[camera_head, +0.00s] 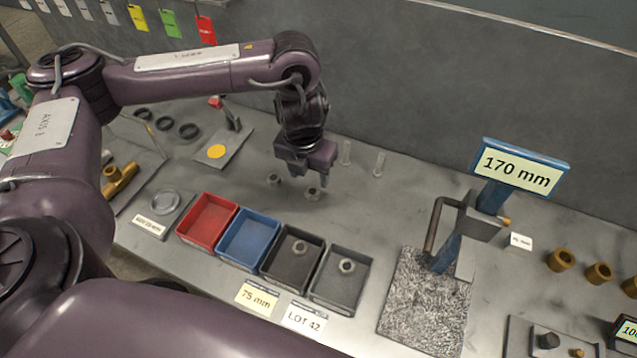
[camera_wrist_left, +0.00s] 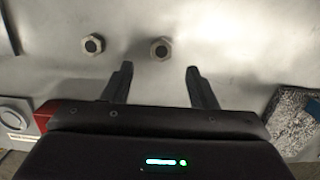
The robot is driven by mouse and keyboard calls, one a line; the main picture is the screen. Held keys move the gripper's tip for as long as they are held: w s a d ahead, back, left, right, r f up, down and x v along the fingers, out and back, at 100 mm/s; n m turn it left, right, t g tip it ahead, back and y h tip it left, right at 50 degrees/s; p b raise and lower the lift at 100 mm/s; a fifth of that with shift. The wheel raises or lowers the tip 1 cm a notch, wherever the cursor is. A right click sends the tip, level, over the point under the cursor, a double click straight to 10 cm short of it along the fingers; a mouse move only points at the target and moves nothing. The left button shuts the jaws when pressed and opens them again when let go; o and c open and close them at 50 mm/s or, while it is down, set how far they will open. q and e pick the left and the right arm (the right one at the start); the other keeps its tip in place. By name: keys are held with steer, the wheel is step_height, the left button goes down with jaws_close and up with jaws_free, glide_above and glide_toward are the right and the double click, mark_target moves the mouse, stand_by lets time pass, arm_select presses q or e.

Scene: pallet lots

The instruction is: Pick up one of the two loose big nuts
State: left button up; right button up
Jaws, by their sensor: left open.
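Two loose big grey nuts lie on the grey bench behind the row of bins. The left nut (camera_head: 273,180) also shows in the left wrist view (camera_wrist_left: 93,44). The right nut (camera_head: 313,194) also shows in the left wrist view (camera_wrist_left: 160,48). My left gripper (camera_head: 309,181) is above the bench, pointing down, close to the right nut. In the left wrist view my left gripper (camera_wrist_left: 160,69) is open and empty. The right nut appears just beyond its fingertips, roughly in line with the gap. The left nut is outside the left finger. My right gripper is out of view.
A red bin (camera_head: 208,219), a blue bin (camera_head: 248,238), a black bin (camera_head: 292,257) and a grey bin (camera_head: 341,279) stand in front; the last two each hold a nut. Two clear cylinders (camera_head: 380,163) stand behind right. A 170 mm sign (camera_head: 517,174) tops a stand at right.

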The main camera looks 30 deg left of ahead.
mark_target(312, 192)
arm_select(q)
step_height(312, 192, down, 2)
steer(key=shift+s+f+b, duration=0.1)
steer(key=shift+b, duration=0.2)
steer(key=f, duration=0.2)
steer(key=f+b, duration=0.1)
steer(key=shift+w+d+f, duration=0.1)
steer(key=shift+w+f, duration=0.25)
steer(key=shift+w, duration=0.05)
steer(key=shift+w+f+b, duration=0.1)
steer(key=shift+f+b, duration=0.2)
steer(key=shift+f, duration=0.05)
steer(key=shift+r, duration=0.1)
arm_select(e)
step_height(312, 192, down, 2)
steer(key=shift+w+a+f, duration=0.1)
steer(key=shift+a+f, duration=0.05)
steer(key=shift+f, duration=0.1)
arm_select(q)
steer(key=c, duration=1.1)
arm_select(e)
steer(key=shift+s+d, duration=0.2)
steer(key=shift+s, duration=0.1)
